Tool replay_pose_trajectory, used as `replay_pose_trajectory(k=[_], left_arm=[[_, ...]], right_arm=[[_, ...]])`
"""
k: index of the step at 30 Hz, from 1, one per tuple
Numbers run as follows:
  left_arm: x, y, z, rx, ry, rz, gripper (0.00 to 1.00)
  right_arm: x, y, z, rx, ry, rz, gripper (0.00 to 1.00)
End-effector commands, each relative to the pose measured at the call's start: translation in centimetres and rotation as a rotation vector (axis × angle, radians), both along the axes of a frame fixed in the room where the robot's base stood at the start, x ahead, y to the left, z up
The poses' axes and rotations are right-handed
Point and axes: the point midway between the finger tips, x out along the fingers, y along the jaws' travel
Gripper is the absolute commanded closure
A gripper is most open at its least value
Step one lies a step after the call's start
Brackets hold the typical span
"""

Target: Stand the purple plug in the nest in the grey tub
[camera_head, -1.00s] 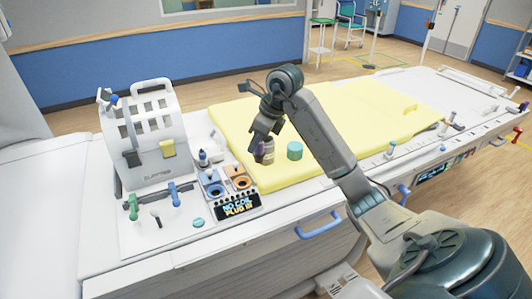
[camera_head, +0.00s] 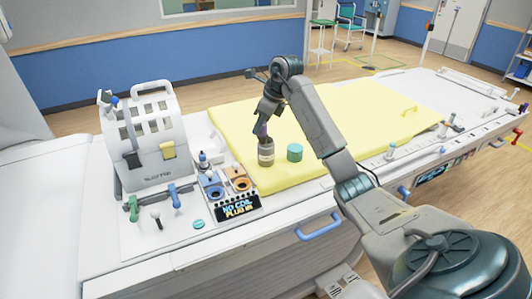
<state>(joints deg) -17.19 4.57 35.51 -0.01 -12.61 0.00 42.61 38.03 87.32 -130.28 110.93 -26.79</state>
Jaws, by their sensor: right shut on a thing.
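My right gripper (camera_head: 263,125) is shut on the purple plug (camera_head: 261,130), of which only a small part shows. It holds the plug just above a grey-brown bottle with a pale label (camera_head: 266,156) on the yellow mat. I cannot tell whether the plug touches the bottle top. Left of the mat are a blue ring-shaped nest (camera_head: 212,180) and an orange one (camera_head: 239,178), side by side in small tubs; I cannot tell for sure which tub is the grey one. My left gripper is not in view.
A teal cylinder (camera_head: 295,152) stands on the yellow mat (camera_head: 350,115) right of the bottle. A white slotted rack (camera_head: 145,140) stands at left.

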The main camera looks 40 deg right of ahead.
Motion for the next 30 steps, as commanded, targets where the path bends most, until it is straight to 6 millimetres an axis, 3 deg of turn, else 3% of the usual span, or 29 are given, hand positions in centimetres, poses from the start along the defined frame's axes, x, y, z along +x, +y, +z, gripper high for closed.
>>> replay_pose_trajectory(k=[30], left_arm=[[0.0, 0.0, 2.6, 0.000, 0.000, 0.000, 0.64]], right_arm=[[7.2, -7.1, 0.2, 0.003, 0.002, 0.000, 0.97]])
